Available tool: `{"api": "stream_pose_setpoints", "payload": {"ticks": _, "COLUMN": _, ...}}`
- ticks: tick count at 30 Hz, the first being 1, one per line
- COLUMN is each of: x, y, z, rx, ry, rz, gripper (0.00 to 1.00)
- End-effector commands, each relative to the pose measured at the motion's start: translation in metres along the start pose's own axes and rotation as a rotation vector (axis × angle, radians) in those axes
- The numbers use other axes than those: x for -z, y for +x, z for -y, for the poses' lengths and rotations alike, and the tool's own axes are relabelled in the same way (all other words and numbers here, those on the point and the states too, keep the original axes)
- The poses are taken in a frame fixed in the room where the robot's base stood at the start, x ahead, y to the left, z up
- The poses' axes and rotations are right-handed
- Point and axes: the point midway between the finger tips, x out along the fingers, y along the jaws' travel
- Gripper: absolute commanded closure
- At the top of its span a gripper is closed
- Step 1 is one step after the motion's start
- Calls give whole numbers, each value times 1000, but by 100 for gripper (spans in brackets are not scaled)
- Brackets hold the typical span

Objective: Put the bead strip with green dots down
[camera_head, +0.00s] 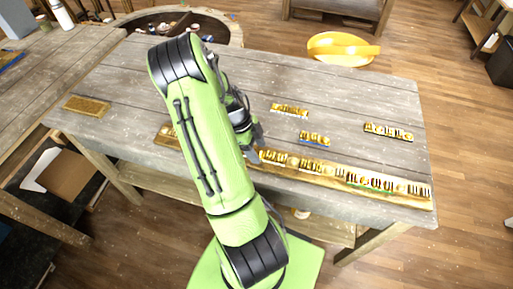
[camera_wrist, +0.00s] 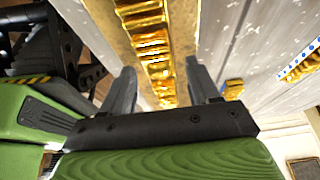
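The bead strip with green dots (camera_head: 370,184) appears to lie in the right part of a long gilt rail (camera_head: 410,203) along the table's front edge; green marks show along its front side. My gripper (camera_wrist: 160,85) is open over the same rail, left of that strip. Its two fingers stand apart, with gilt beadwork (camera_wrist: 152,45) seen between and beyond them. Nothing is visibly clamped. In the head view my arm hides most of the gripper and the middle-left of the rail. No green dots show in the wrist view.
A bead strip with blue dots (camera_head: 314,138), another strip (camera_head: 289,110) and a third (camera_head: 388,131) lie loose behind the rail. A flat gilt plate (camera_head: 87,105) lies at the table's left. A yellow chair (camera_head: 343,48) stands behind. The table's back middle is clear.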

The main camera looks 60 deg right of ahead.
Motion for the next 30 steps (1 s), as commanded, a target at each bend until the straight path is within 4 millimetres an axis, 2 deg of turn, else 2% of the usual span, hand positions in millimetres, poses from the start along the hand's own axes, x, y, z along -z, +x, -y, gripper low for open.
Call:
{"api": "stream_pose_setpoints", "payload": {"ticks": 10, "x": 2, "y": -6, "z": 0, "rx": 0, "ry": 0, "rz": 0, "gripper": 39}}
{"api": "stream_pose_setpoints", "payload": {"ticks": 14, "x": 1, "y": -34, "z": 1, "rx": 6, "ry": 0, "rz": 4, "gripper": 39}}
{"api": "stream_pose_setpoints", "payload": {"ticks": 21, "x": 1, "y": -99, "z": 1, "rx": 5, "ry": -1, "rz": 4, "gripper": 39}}
{"api": "stream_pose_setpoints", "payload": {"ticks": 25, "x": 1, "y": -118, "z": 1, "rx": 3, "ry": 0, "rz": 1, "gripper": 39}}
{"api": "stream_pose_setpoints", "payload": {"ticks": 30, "x": 1, "y": -124, "z": 0, "rx": 0, "ry": -1, "rz": 0, "gripper": 39}}
